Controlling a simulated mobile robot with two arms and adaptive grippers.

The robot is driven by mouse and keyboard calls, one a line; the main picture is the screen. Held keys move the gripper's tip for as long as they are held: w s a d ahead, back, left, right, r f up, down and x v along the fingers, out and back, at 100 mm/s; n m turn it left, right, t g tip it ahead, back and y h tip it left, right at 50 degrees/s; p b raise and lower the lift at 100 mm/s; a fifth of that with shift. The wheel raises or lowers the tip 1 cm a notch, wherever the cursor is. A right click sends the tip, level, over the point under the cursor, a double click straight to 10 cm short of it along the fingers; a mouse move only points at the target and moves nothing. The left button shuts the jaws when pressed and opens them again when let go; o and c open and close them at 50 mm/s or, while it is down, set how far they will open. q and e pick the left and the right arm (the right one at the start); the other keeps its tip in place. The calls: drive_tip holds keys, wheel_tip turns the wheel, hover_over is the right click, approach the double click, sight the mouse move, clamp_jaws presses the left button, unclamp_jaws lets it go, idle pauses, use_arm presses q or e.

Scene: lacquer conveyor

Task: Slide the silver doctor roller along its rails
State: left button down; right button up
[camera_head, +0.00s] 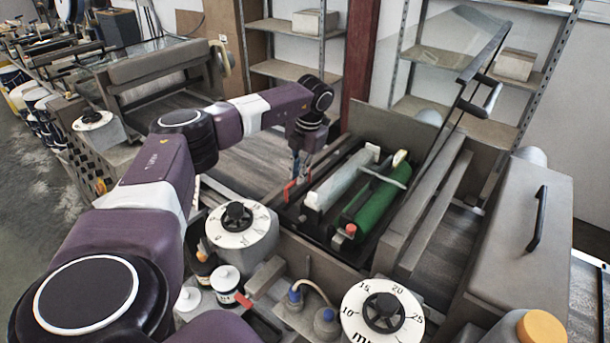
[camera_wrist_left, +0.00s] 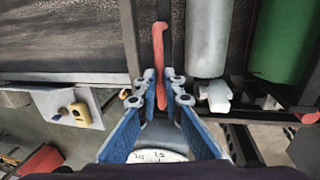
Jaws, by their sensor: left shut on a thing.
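The silver doctor roller (camera_head: 343,178) lies in the machine frame beside a green roller (camera_head: 381,196), with white end blocks. In the left wrist view the silver roller (camera_wrist_left: 208,40) is just right of my left gripper, and the green roller (camera_wrist_left: 283,42) is farther right. My left gripper (camera_head: 299,172) is at the near left of the silver roller. In the wrist view its blue fingers (camera_wrist_left: 162,92) are shut on a red handle (camera_wrist_left: 159,50), which runs lengthwise between them. Whether the handle joins the roller is hidden. My right gripper is not in view.
Two round dials, one at left (camera_head: 240,232) and one at right (camera_head: 383,312), stand in front of the rollers. Small bottles (camera_head: 227,283) sit near the left dial. A grey cover with a black handle (camera_head: 536,217) is at right. Metal shelves (camera_head: 290,70) stand behind.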

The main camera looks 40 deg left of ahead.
use_arm(q)
drive_tip(key=shift+a+r, duration=0.2)
drive_tip(key=c, duration=2.4)
unclamp_jaws()
drive_tip(key=o, duration=0.4)
drive_tip(key=shift+a+f, duration=0.15)
drive_tip(key=shift+c, duration=0.2)
drive_tip(key=shift+d+r, duration=0.2)
drive_tip(key=shift+r, duration=0.1)
wheel_tip(320, 180, up, 11)
drive_tip(key=d, duration=0.2)
drive_tip(key=shift+w, duration=0.1)
